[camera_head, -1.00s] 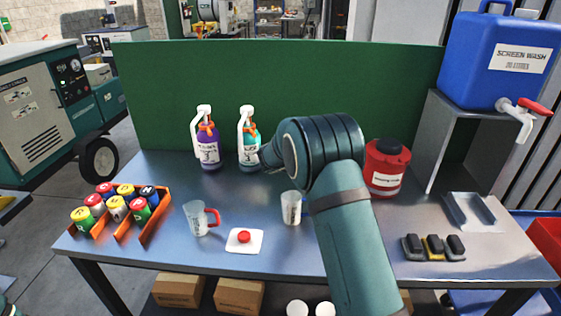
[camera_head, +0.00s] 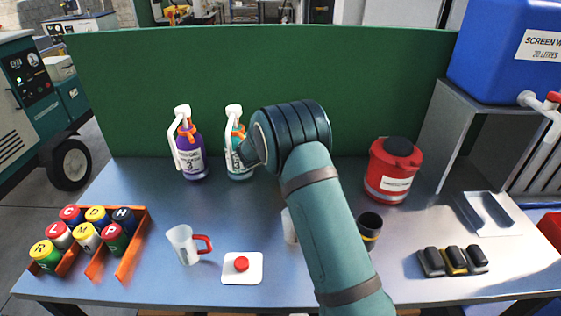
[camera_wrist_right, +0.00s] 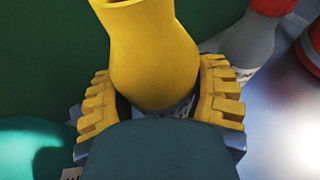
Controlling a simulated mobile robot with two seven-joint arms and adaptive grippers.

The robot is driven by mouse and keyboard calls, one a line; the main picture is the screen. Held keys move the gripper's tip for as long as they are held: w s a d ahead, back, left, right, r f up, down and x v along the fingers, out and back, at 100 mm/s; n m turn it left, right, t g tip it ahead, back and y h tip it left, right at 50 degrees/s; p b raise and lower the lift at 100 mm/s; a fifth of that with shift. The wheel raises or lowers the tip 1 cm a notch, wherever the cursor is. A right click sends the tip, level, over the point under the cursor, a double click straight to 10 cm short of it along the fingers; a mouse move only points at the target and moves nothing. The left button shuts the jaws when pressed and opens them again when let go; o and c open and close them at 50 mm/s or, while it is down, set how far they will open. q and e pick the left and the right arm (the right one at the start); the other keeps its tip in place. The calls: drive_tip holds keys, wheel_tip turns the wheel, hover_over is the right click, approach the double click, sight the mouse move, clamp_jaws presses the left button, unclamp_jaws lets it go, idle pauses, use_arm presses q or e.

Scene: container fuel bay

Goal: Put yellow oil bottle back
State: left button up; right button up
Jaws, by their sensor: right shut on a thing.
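My right gripper (camera_wrist_right: 158,98) is shut on a yellow thing (camera_wrist_right: 153,50) with a rounded body and a narrower neck, which looks like the yellow oil bottle. It fills the space between the yellow finger pads. In the head view the gripper and its load are hidden behind my right arm's wrist, near the teal spray bottle (camera_head: 235,158). My left gripper is not in view.
A purple spray bottle (camera_head: 192,160) stands left of the teal one. A red-handled jug (camera_head: 183,245) and a red button (camera_head: 241,264) lie between crate and arm. A red container (camera_head: 388,180) and a dark cup (camera_head: 370,222) stand at right. The green panel (camera_head: 330,70) closes the back.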

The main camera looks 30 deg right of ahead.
drive_tip(key=shift+f+b, duration=0.4)
drive_tip(key=shift+f, duration=2.35)
drive_tip(key=shift+f, duration=0.2)
drive_tip(key=o, duration=1.3)
drive_tip(key=shift+r, duration=0.1)
